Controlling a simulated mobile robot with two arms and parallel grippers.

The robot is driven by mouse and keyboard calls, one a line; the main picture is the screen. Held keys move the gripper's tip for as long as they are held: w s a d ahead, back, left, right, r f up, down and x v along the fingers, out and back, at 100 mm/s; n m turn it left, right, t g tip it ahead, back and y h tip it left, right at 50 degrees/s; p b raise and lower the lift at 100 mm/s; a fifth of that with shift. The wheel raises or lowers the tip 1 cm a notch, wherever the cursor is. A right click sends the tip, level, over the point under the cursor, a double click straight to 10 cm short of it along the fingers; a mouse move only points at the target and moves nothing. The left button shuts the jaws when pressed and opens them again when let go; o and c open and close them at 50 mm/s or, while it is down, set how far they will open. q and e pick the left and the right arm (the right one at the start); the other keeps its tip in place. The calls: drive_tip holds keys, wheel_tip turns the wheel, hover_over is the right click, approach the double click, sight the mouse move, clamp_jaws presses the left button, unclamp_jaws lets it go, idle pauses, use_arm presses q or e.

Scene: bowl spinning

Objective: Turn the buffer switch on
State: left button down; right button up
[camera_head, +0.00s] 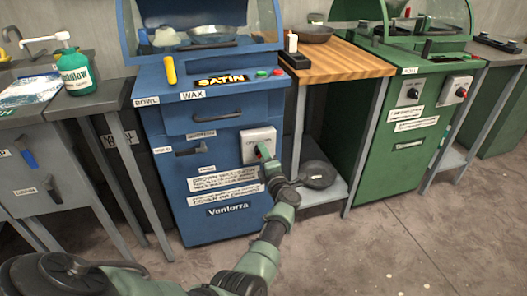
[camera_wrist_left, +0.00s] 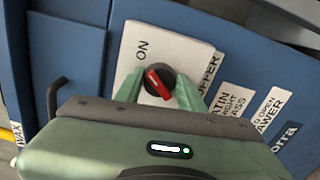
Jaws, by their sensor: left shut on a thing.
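The buffer switch is a red and black rotary knob (camera_wrist_left: 158,81) on a white plate (camera_wrist_left: 196,58) lettered "ON" and "OFFER" or similar, partly covered. In the head view the plate (camera_head: 251,136) is on the front of the blue cabinet (camera_head: 240,178). My right gripper is not in view.
A wooden-topped table (camera_head: 345,62) stands right of the blue cabinet, with a dark pan (camera_head: 318,174) on its lower shelf. A green cabinet (camera_head: 385,140) with its own switches is farther right. A grey bench (camera_head: 60,105) with a green-white bottle (camera_head: 76,73) is at left. The floor in front is clear.

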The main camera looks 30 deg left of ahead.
use_arm(q)
drive_tip(key=shift+r+m+p, duration=0.1)
drive_tip(key=shift+m+p, duration=0.2)
drive_tip(key=shift+m, duration=0.3)
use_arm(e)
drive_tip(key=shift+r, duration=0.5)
use_arm(q)
drive_tip(key=c, duration=0.9)
unclamp_jaws()
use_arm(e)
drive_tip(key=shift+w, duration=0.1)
use_arm(q)
drive_tip(key=shift+d, duration=0.1)
